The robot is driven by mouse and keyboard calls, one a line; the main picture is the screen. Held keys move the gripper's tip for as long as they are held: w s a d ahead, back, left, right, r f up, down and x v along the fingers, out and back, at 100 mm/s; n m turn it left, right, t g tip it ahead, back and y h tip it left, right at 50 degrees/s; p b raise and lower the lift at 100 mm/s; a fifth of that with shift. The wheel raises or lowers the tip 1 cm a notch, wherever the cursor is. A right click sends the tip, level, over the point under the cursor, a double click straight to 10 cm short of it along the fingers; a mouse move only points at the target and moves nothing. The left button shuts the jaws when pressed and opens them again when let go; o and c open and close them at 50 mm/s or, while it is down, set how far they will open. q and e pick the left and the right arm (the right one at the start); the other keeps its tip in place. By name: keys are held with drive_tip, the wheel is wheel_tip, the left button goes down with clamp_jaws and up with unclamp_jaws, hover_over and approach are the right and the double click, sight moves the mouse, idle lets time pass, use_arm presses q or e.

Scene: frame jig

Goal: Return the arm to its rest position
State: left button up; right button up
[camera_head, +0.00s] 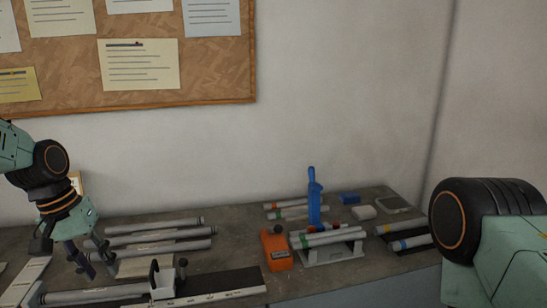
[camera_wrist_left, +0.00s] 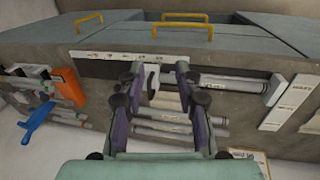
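My left gripper (camera_head: 84,258) hangs over the left part of the grey bench in the head view, fingers pointing down. In the left wrist view its two purple-grey fingers (camera_wrist_left: 160,100) stand apart with nothing held between them. Beyond them are the jig's white clamp block (camera_head: 163,281) and several grey tubes (camera_head: 158,238) lying on the bench. The clamp block also shows in the left wrist view (camera_wrist_left: 151,77). Part of my right arm shows at the right edge of the head view; its gripper is out of view.
An orange box (camera_head: 276,250), a blue upright tool (camera_head: 314,200) and a tube rack (camera_head: 333,254) stand on the bench's right half. A cork board (camera_head: 220,75) hangs on the wall behind. Drawers with yellow handles (camera_wrist_left: 182,27) show in the left wrist view.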

use_arm(q)
drive_tip(key=w+d+f+t+b, duration=0.2)
drive_tip(key=w+d+f+t, duration=0.25)
drive_tip(key=f, duration=0.25)
drive_tip(key=s+d+f+b, duration=0.2)
drive_tip(key=s+f, duration=0.1)
drive_tip(key=f, duration=0.4)
drive_tip(key=s+d+f+b, duration=0.1)
drive_tip(key=s+f+b, duration=0.1)
drive_tip(key=s+f, duration=0.3)
drive_tip(key=s+d+f+m+g+y+b, duration=0.1)
drive_tip(key=s+f+b, duration=0.5)
drive_tip(key=s+f, duration=0.7)
drive_tip(key=s+d+f+m+g+y+b, duration=0.1)
drive_tip(key=s+f+g+b, duration=0.3)
drive_tip(key=s+f, duration=1)
drive_tip(key=shift+s+d+b, duration=0.65)
drive_tip(key=shift+d+b, duration=0.1)
drive_tip(key=shift+b, duration=0.25)
use_arm(e)
wheel_tip(320, 180, down, 18)
use_arm(q)
drive_tip(key=shift+s, duration=0.1)
use_arm(e)
drive_tip(key=shift+s+a+r, duration=0.15)
drive_tip(key=shift+s+a, duration=0.05)
drive_tip(key=shift+w, duration=0.15)
